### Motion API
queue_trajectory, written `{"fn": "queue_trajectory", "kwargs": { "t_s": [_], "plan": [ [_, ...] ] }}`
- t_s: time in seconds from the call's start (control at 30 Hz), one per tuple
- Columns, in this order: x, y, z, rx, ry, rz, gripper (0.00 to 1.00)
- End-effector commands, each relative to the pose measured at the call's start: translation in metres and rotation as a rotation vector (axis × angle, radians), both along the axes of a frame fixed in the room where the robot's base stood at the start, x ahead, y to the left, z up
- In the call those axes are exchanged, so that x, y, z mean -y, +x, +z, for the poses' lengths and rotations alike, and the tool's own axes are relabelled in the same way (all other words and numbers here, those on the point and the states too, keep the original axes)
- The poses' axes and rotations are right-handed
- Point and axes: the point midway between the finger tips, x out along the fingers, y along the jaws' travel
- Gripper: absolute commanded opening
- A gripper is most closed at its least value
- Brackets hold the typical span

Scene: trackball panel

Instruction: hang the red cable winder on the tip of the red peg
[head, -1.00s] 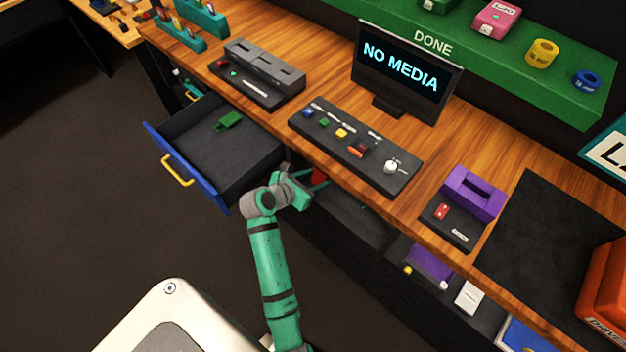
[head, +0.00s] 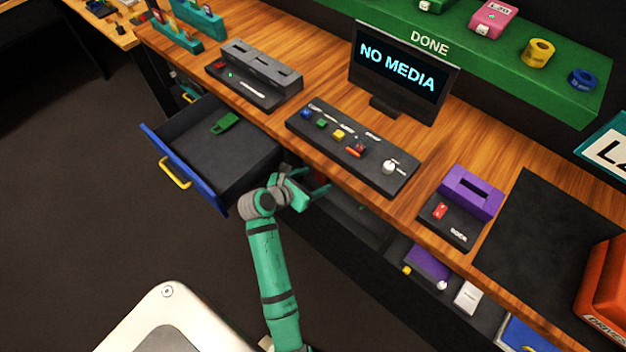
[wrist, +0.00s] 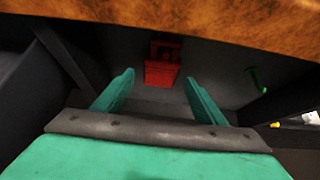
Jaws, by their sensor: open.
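In the wrist view a red block-like thing (wrist: 161,73), which looks like the red cable winder, is under the desk edge against the dark back. A darker red part shows at its top; I cannot tell whether this is the red peg or how the two join. My gripper (wrist: 159,78) is open, with one green finger on each side of the red thing in the picture and the space between them empty. The fingers appear short of it. In the head view my gripper (head: 318,184) is at the desk's front edge, and the red thing is mostly hidden.
A green peg (wrist: 257,79) sticks out to the right of the red thing. The wooden desktop edge (wrist: 200,22) hangs just above my gripper. An open blue-fronted drawer (head: 183,167) with a green item (head: 225,122) stands to the left. A lower shelf with a purple item (head: 428,262) is right.

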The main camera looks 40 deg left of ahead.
Motion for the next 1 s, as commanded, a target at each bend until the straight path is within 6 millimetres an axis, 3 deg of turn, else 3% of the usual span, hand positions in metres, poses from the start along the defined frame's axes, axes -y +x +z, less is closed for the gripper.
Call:
{"fn": "queue_trajectory", "kwargs": {
  "t_s": [0.23, 0.7, 1.0],
  "plan": [
    [-0.001, -0.013, 0.009, 0.001, 0.0, 0.001, 0.65],
    [-0.007, -0.079, 0.054, 0.001, 0.0, 0.002, 0.65],
    [-0.007, -0.089, 0.061, 0.0, 0.0, 0.001, 0.65]
  ]
}}
